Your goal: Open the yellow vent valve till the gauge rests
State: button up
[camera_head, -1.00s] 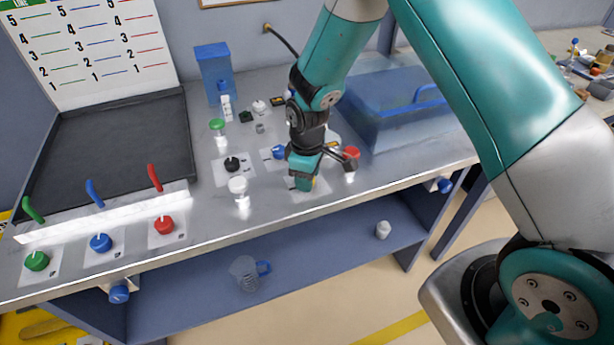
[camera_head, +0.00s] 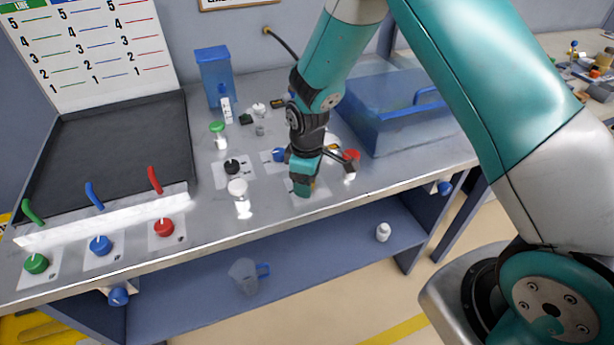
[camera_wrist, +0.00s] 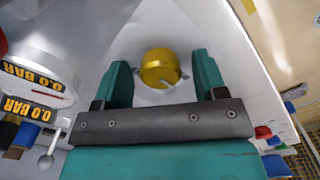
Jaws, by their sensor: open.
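The yellow vent valve (camera_wrist: 160,68) is a round knob with a pale pointer mark near its lower edge, on a light panel in the wrist view. My gripper (camera_wrist: 162,78) is open, one teal finger on each side of the knob, with visible gaps between. I cannot tell how deep the fingertips reach around it. In the head view my gripper (camera_head: 303,188) is low over the bench near its front edge and hides the knob. A gauge (camera_wrist: 38,80) at the left of the wrist view reads 0.0 BAR in yellow digits on black.
A red knob (camera_head: 351,155) is close right of my gripper and a blue knob (camera_head: 279,154) close left. A white-topped fitting (camera_head: 238,188) and a black knob (camera_head: 232,166) stand farther left. A translucent blue tank (camera_head: 400,120) is behind on the right.

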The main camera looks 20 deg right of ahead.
jog(key=shift+r, duration=0.15)
notch_tip(320, 180, up, 17)
jog(key=b, duration=0.2)
jog(key=shift+r, duration=0.1)
dwell(0.3)
jog(key=s+a+r+m+y, duration=0.1)
jog(key=s+a+r+y, duration=0.1)
jog(key=s, duration=1)
jog(key=s+a+r+m+y, duration=0.2)
jog(key=s+r, duration=0.3)
jog(key=s, duration=0.7)
jog(key=shift+s+a+m, duration=0.3)
jog(key=shift+s+a, duration=0.05)
jog(key=shift+s, duration=0.05)
